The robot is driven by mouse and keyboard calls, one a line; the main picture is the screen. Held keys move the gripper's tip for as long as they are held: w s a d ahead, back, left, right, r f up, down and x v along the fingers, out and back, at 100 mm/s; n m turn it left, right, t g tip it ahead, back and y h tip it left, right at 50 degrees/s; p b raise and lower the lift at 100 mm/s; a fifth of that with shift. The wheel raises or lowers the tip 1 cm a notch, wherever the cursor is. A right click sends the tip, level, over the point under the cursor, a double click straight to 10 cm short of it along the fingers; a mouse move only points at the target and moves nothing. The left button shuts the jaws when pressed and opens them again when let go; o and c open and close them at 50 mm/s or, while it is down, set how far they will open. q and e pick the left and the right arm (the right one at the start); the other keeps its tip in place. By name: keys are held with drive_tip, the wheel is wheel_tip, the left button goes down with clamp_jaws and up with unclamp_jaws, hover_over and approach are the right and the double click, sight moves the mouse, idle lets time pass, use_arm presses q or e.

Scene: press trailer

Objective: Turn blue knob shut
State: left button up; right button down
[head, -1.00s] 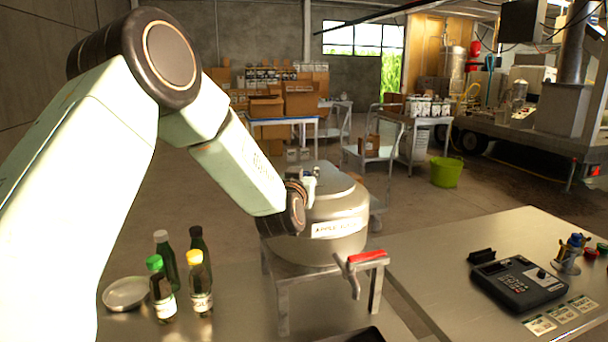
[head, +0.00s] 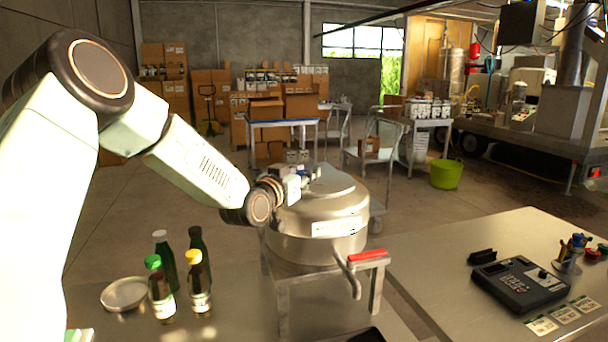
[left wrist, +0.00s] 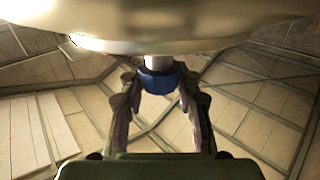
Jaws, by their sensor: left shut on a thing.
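The blue knob (left wrist: 158,82) sits on a short pale stem under the rounded metal body, in the left wrist view. Both fingers of my left gripper (left wrist: 157,88) press against its sides, one on each side. In the head view my left gripper (head: 299,182) is at the upper left of the steel vessel (head: 305,248). It is small there, and the knob is mostly hidden by the gripper. How far the knob is turned cannot be told. My right gripper is not in view.
The vessel stands on a metal stand with a red-handled lever (head: 367,255). Several bottles (head: 197,285) and a round dish (head: 124,294) are on the near-left table. A black keypad device (head: 518,283) lies on the right table. The concrete floor behind is clear up to the carts.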

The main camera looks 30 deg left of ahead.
use_arm(q)
drive_tip(key=o, duration=1.2)
drive_tip(key=shift+c, duration=0.2)
drive_tip(key=shift+s, duration=0.1)
drive_tip(key=s, duration=0.6)
drive_tip(key=shift+d, duration=0.1)
drive_tip(key=shift+s+d, duration=0.2)
drive_tip(key=shift+s, duration=0.4)
drive_tip(key=shift+s, duration=0.1)
